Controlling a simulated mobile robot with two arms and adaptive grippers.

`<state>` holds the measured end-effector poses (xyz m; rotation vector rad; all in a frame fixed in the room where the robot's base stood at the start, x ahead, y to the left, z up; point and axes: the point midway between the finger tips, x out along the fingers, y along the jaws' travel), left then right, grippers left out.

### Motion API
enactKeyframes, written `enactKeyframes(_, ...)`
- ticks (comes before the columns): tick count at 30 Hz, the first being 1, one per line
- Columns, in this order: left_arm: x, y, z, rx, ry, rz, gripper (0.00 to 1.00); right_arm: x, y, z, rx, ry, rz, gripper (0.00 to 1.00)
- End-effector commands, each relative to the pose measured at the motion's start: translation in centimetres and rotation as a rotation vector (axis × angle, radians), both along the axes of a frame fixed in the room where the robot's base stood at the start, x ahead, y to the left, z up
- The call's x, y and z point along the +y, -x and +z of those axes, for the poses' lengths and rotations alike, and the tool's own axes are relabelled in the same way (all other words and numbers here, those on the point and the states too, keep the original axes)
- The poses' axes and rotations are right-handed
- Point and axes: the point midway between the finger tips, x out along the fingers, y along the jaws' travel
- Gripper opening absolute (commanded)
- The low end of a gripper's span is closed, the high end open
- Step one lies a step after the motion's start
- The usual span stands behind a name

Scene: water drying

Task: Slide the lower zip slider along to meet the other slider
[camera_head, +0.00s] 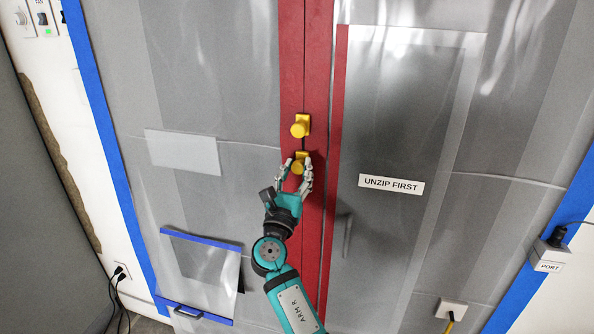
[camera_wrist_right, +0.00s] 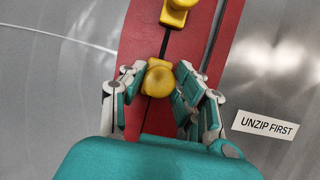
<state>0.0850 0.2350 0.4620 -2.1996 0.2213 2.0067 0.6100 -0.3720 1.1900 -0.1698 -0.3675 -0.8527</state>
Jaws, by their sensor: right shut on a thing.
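Two yellow zip sliders sit one above the other on the red zip strip (camera_head: 315,85) of a grey plastic sheet. The upper slider (camera_head: 300,126) stands free, a short gap above my right gripper. The lower slider (camera_head: 302,156) is between the fingers of my right gripper (camera_head: 297,172), which is shut on its knob. In the right wrist view the lower slider's knob (camera_wrist_right: 159,78) sits between both fingers, and the upper slider (camera_wrist_right: 178,10) is at the top edge. A dark zip line runs between them. My left gripper is not in view.
A label reading "UNZIP FIRST" (camera_head: 391,185) is on the clear panel to the right. A grey box marked "PORT" (camera_head: 549,255) is at the right edge. A clear pocket with blue tape (camera_head: 200,277) is lower left. The strip between the sliders is clear.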

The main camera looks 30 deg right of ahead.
Motion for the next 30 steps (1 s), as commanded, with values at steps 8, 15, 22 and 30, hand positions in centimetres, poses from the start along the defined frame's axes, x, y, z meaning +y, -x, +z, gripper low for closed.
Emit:
enactKeyframes(8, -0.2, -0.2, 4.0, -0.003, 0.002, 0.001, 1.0, 0.0, 0.0, 4.7, -0.002, 0.0, 0.001, 0.0)
enactKeyframes(15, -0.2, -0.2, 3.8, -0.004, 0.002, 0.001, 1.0, 0.0, 0.0, 4.6, -0.002, 0.001, -0.001, 0.0)
enactKeyframes(22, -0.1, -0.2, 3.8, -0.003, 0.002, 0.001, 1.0, 0.0, 0.0, 4.5, -0.002, 0.001, 0.0, 0.48)
enactKeyframes(30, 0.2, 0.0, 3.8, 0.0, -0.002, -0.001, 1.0, 0.0, 0.0, 4.5, -0.001, 0.001, 0.0, 0.53)
